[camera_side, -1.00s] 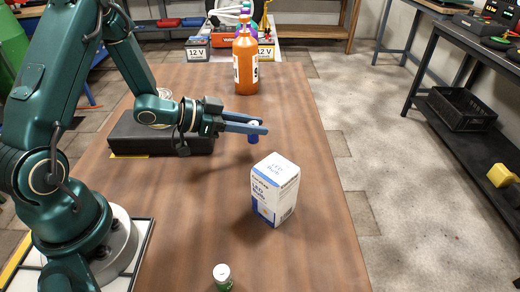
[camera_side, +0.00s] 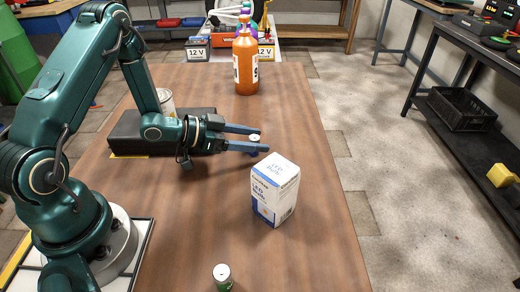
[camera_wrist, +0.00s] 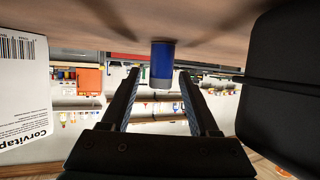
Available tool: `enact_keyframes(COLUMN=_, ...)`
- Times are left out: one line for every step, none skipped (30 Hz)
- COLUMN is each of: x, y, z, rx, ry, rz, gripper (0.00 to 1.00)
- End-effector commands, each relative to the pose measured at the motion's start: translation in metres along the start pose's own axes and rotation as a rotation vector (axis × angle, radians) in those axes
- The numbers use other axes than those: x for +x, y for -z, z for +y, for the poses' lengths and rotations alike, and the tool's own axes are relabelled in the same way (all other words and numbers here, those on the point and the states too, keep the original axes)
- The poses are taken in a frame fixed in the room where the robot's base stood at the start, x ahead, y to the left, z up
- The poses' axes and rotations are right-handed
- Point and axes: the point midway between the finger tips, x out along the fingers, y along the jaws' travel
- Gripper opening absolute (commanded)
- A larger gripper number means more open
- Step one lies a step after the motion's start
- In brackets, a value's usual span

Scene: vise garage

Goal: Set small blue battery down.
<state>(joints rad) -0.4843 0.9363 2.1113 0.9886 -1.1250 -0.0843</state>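The small blue battery (camera_side: 254,139), with a pale top, stands upright on the brown table (camera_side: 310,240) behind the LED bulb box. In the side view it shows between the two fingers of my gripper (camera_side: 264,138), partly hidden by the near finger. In the wrist view, which is upside down, the blue battery (camera_wrist: 162,65) meets the table surface. It lies between the lines of the open fingers (camera_wrist: 160,78), with gaps on both sides.
The white and blue LED bulb box (camera_side: 275,190) stands close in front of my gripper. A black case (camera_side: 130,133) lies left, with a can (camera_side: 166,100) behind it. An orange bottle (camera_side: 246,65) stands at the back, a green white-topped cylinder (camera_side: 222,277) at the front.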

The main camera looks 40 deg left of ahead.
Motion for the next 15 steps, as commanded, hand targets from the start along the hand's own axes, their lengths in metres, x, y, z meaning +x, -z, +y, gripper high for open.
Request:
enact_keyframes(x=0.0, y=0.0, z=0.0, rx=0.0, ry=0.0, rz=0.0, gripper=0.61)
enact_keyframes(x=0.0, y=0.0, z=0.0, rx=0.0, ry=0.0, rz=0.0, gripper=0.61)
enact_keyframes(x=0.0, y=0.0, z=0.0, rx=0.0, ry=0.0, rz=0.0, gripper=0.61)
enact_keyframes(x=0.0, y=0.0, z=0.0, rx=0.0, ry=0.0, rz=0.0, gripper=0.61)
enact_keyframes(x=0.0, y=0.0, z=0.0, rx=0.0, ry=0.0, rz=0.0, gripper=0.61)
enact_keyframes(x=0.0, y=0.0, z=0.0, rx=0.0, ry=0.0, rz=0.0, gripper=0.61)
enact_keyframes(x=0.0, y=0.001, z=0.0, rx=0.0, ry=0.0, rz=0.0, gripper=0.61)
enact_keyframes(x=-0.001, y=0.002, z=0.0, rx=0.001, ry=0.0, rz=0.0, gripper=0.61)
enact_keyframes(x=-0.001, y=0.003, z=0.0, rx=0.001, ry=0.0, rz=0.001, gripper=0.61)
enact_keyframes(x=-0.003, y=0.004, z=0.0, rx=0.0, ry=0.001, rz=0.0, gripper=0.61)
enact_keyframes(x=-0.007, y=0.003, z=-0.001, rx=-0.002, ry=0.003, rz=-0.001, gripper=0.61)
enact_keyframes(x=-0.012, y=0.003, z=-0.002, rx=-0.002, ry=0.004, rz=-0.001, gripper=0.61)
enact_keyframes(x=-0.017, y=0.003, z=-0.002, rx=-0.003, ry=0.005, rz=-0.001, gripper=0.61)
enact_keyframes(x=-0.022, y=0.003, z=-0.002, rx=-0.003, ry=0.006, rz=0.0, gripper=0.61)
enact_keyframes(x=-0.03, y=0.003, z=-0.002, rx=-0.004, ry=0.007, rz=0.0, gripper=0.61)
